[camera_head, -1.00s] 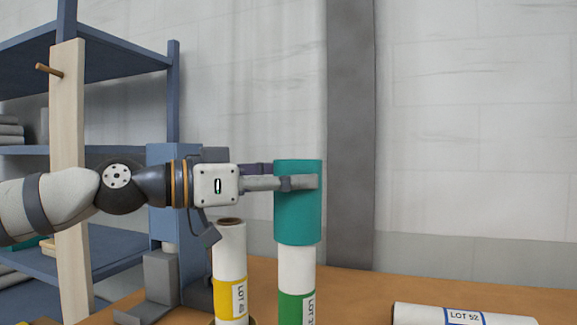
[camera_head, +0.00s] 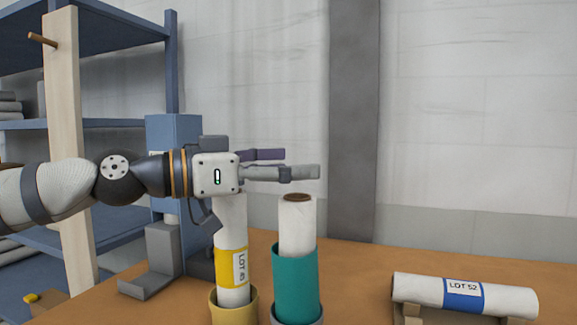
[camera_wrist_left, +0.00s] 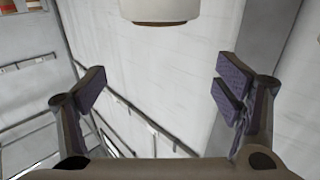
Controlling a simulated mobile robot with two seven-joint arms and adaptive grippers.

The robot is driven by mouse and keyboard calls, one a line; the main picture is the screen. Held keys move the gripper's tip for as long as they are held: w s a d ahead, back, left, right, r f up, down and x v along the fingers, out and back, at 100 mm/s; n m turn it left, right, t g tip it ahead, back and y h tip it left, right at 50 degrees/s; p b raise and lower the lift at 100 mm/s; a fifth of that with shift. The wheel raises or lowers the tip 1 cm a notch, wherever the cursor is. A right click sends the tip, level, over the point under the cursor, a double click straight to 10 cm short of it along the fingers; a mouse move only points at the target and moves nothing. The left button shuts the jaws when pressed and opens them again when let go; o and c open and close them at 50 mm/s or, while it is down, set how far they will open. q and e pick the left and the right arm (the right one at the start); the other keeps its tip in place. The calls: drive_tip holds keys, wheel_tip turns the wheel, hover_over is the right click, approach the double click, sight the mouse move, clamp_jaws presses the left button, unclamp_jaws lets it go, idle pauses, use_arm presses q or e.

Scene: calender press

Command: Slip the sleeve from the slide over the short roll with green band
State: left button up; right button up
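The teal sleeve (camera_head: 296,283) is around the lower part of a short white roll (camera_head: 297,226), whose top sticks out above it. The sleeve hides the roll's green band. The roll stands upright in a grey holder (camera_head: 297,321). My left gripper (camera_head: 292,165) is open and empty, just above the roll's top and apart from it. In the left wrist view the fingers of the gripper (camera_wrist_left: 165,92) are wide apart, with the roll's end (camera_wrist_left: 160,10) at the top edge. My right gripper is not in view.
A taller white roll with a yellow band (camera_head: 232,264) stands just left in a yellow holder (camera_head: 232,303). A roll marked LOT 52 (camera_head: 465,293) lies on a wooden cradle at the right. A grey bracket (camera_head: 157,262) and blue shelves (camera_head: 88,55) are at the left.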

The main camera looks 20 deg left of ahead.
use_arm(q)
drive_tip(key=v, duration=1.2)
idle(0.8)
